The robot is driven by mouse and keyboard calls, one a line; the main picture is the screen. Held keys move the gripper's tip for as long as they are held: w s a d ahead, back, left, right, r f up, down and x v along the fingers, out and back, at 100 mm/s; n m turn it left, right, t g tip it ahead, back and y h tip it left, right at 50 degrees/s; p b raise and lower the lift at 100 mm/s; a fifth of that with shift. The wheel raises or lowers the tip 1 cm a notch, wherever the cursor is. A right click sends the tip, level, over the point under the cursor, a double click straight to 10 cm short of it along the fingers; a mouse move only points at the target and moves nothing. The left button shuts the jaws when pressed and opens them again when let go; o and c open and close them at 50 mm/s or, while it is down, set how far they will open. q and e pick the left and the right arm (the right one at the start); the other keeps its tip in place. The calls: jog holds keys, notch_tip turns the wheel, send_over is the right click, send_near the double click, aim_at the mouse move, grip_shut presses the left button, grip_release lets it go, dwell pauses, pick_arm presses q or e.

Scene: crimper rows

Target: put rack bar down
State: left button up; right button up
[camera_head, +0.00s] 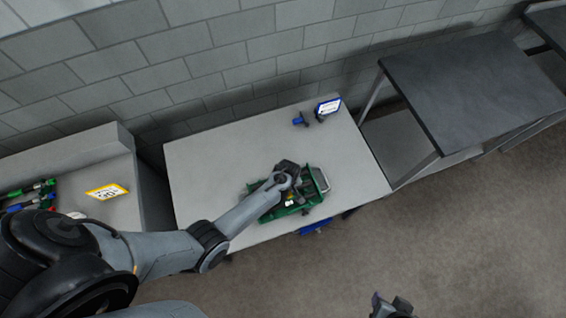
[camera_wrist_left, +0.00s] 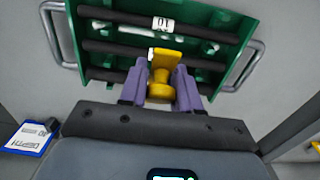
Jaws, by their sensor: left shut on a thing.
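A green rack (camera_head: 292,207) with metal side handles sits near the front edge of the middle grey table. In the left wrist view the green rack (camera_wrist_left: 90,60) has several dark bars (camera_wrist_left: 160,48) across it and a white label reading 10. My left gripper (camera_head: 285,178) is over the rack, pointing down. Its purple fingers (camera_wrist_left: 162,82) are shut on a yellow grip (camera_wrist_left: 160,90) at the rack's near side. I cannot tell whether the grip belongs to a loose bar. My right gripper (camera_head: 391,305) is at the bottom edge, away from the tables, its jaws unclear.
A blue-framed sign (camera_head: 328,107) and a small blue object (camera_head: 300,119) stand at the table's back. A blue item (camera_head: 314,227) shows at the front edge. Green-handled and other tools (camera_head: 35,195) lie on the left table. A dark table (camera_head: 470,85) stands right.

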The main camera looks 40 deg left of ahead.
pick_arm(q)
jog(key=b, duration=0.3)
send_over(289, 204)
jog(key=a, duration=0.1)
jog(key=shift+w+f, duration=0.2)
jog(key=shift+f, duration=0.95)
jog(key=shift+w+f, duration=0.2)
jog(key=shift+f, duration=0.95)
jog(key=shift+s+d+f+b, duration=0.25)
jog(key=shift+f+b, duration=0.15)
jog(key=shift+f, duration=0.25)
jog(key=shift+s+d+f+b, duration=0.1)
jog(key=shift+d+f+b, duration=0.2)
jog(key=shift+f, duration=0.35)
jog(key=shift+s+d+f+b, duration=0.15)
jog(key=shift+d+f+b, duration=0.05)
jog(key=shift+f+b, duration=0.2)
jog(key=o, duration=0.8)
jog(key=shift+d, duration=0.15)
jog(key=shift+f, duration=0.1)
